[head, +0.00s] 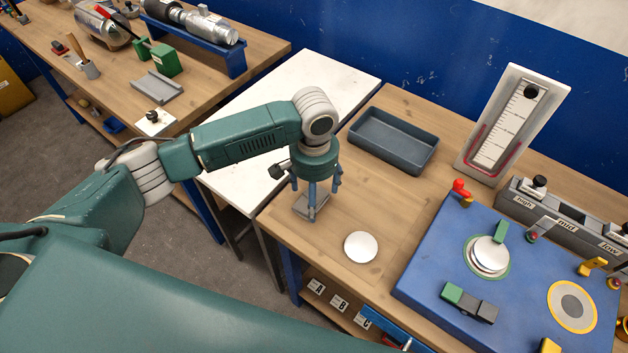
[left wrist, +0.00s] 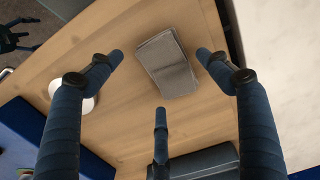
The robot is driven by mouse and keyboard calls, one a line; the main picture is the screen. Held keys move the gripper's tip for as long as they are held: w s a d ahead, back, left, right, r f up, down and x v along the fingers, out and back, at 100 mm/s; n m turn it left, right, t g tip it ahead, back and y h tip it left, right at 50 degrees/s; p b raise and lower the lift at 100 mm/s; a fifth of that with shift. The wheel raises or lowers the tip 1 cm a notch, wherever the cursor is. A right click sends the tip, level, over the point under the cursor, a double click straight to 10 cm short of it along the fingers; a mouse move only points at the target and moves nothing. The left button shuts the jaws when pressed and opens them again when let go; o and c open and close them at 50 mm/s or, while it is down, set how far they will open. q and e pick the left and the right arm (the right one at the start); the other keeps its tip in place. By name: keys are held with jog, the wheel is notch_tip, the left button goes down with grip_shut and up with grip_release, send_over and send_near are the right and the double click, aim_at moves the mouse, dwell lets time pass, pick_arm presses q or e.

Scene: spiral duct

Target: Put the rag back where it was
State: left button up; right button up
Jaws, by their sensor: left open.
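The rag is a folded grey cloth (left wrist: 167,63) lying flat on the wooden table. It also shows in the head view (head: 309,208), partly hidden behind the fingers. My left gripper (head: 316,203) points down above the rag. In the left wrist view its fingers (left wrist: 158,62) are spread open, with the rag between and below the tips and nothing held. How far the tips are above the cloth is hard to tell. My right gripper is not in view.
A white disc (head: 361,247) lies right of the rag. A dark empty tray (head: 393,141) stands behind. A blue panel (head: 440,262) with knobs and a gauge board (head: 512,125) are at the right. A white table (head: 283,112) adjoins at the left.

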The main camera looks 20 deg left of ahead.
pick_arm(q)
notch_tip(320, 180, up, 11)
jog(key=b, duration=0.2)
jog(key=shift+f+b, duration=0.2)
jog(key=shift+b, duration=0.1)
